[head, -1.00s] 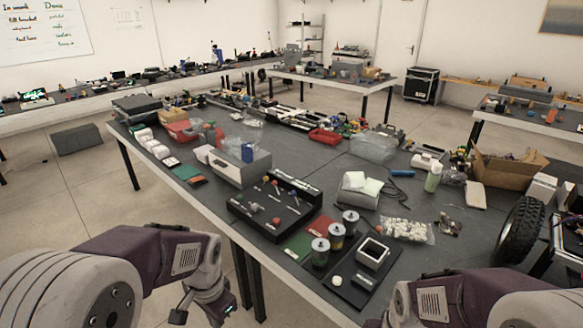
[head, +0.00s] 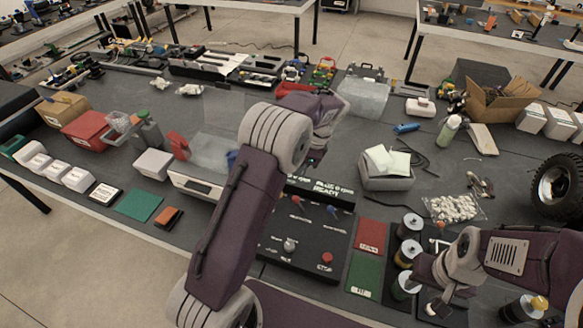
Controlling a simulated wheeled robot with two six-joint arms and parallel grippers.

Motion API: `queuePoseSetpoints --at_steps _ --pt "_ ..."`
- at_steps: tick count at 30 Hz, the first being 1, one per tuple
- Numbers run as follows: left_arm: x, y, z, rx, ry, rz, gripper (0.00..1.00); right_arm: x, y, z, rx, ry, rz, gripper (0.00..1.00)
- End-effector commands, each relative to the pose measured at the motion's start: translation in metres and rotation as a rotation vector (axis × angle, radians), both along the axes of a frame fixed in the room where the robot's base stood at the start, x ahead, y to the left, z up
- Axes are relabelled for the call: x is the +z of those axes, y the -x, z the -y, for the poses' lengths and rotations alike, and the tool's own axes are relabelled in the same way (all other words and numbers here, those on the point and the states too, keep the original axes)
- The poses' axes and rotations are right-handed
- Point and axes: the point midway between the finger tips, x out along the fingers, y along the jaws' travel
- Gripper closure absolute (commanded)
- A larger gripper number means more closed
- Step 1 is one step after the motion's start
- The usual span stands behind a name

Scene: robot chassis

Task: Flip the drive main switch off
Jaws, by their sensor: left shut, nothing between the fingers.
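The black control panel (head: 342,238) lies on the dark table in the middle of the head view. Its upper strip has white lettering that reads partly "0 rpm READY". It carries small levers, among them a red-tipped one (head: 297,200) and a blue one (head: 332,210), a grey knob (head: 290,244) and a red button (head: 326,258). I cannot tell which is the drive main switch. My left gripper (head: 315,158) is shut and empty, above the panel's far edge; my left arm hides the panel's left part. My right gripper (head: 430,300) is low at the right, beside the jars; its fingers are unclear.
A red pad (head: 371,237) and a green pad (head: 363,275) lie right of the panel, then several jars (head: 410,228). A grey box with paper (head: 386,172) stands behind. A white-fronted box (head: 193,185) is at left. A black wheel (head: 557,185) stands far right.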

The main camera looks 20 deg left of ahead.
Motion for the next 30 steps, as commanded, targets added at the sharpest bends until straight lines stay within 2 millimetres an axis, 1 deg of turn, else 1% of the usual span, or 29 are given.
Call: queuePoseSetpoints --at_steps 1,4,7,17,20,23,30 --pt "-0.003 0.0 0.002 -0.005 -0.002 -0.014 1.0 0.006 0.0 0.0 0.0 0.0 0.0 0.64" --pt "-0.014 0.003 0.005 -0.012 -0.005 -0.045 1.0 0.01 0.0 0.0 0.0 0.0 0.0 0.64" --pt "-0.02 0.007 0.007 -0.017 -0.008 -0.067 1.0 0.013 0.0 0.0 0.0 0.0 0.0 0.64" --pt "-0.021 0.007 0.008 -0.019 -0.008 -0.067 1.0 0.013 0.0 0.0 0.0 0.0 0.0 0.64" --pt "-0.025 0.008 0.007 -0.018 -0.008 -0.068 1.0 0.013 0.0 0.0 0.0 0.0 0.0 0.64" --pt "-0.037 0.01 0.002 -0.018 -0.009 -0.071 1.0 0.015 0.0 0.0 0.0 0.0 0.0 0.64" --pt "-0.082 0.014 -0.013 -0.018 -0.008 -0.072 1.0 0.02 0.0 0.0 0.0 0.0 0.0 0.64"
